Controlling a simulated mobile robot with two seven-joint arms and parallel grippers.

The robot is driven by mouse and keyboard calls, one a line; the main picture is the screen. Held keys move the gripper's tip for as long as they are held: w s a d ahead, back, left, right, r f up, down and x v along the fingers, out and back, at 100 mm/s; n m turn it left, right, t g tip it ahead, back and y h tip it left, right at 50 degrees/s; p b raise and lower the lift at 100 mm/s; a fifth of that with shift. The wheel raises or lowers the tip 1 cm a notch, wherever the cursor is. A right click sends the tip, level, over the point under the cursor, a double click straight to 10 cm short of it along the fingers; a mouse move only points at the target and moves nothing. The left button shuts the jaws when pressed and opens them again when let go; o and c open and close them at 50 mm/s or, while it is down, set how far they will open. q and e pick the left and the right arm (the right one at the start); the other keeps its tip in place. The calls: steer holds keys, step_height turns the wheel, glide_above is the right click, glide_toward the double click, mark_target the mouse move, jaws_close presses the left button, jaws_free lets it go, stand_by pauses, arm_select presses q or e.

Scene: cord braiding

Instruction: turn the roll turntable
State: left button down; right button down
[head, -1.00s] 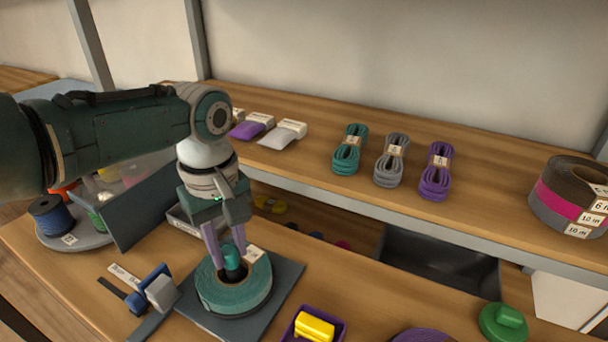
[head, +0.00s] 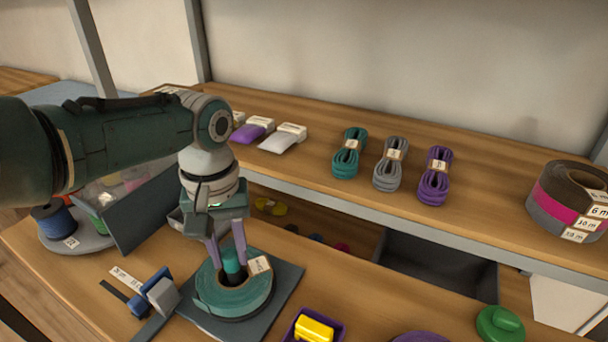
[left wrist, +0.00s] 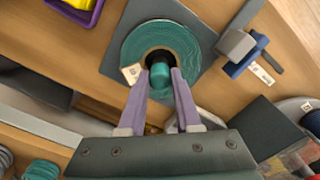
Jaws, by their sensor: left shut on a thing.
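The roll turntable carries a teal roll of cord or tape (head: 236,300) and sits on a dark square plate (head: 283,285). A teal knob (head: 231,262) stands up in the roll's centre. A white label (head: 260,265) is on the roll at its right side. My left gripper (head: 229,258) points down from above with its two lilac fingers shut on the knob. In the left wrist view the knob (left wrist: 160,78) sits between the fingertips, with the roll (left wrist: 186,42) around it. My right gripper is not in view.
A blue and grey tool (head: 152,293) lies left of the plate. A purple tray (head: 337,329) with a yellow block is at the front right. A dark panel (head: 140,210) and a spool carousel (head: 75,243) stand at left. Cord hanks (head: 391,165) lie on the raised shelf behind.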

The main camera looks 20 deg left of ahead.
arm_select(q)
steer(key=shift+m, duration=6)
steer(key=shift+m, duration=0.5)
steer(key=c, duration=0.6)
jaws_free()
steer(key=shift+r+p, duration=0.4)
steer(key=shift+p, duration=0.1)
step_height(320, 180, up, 9)
steer(key=p, duration=0.4)
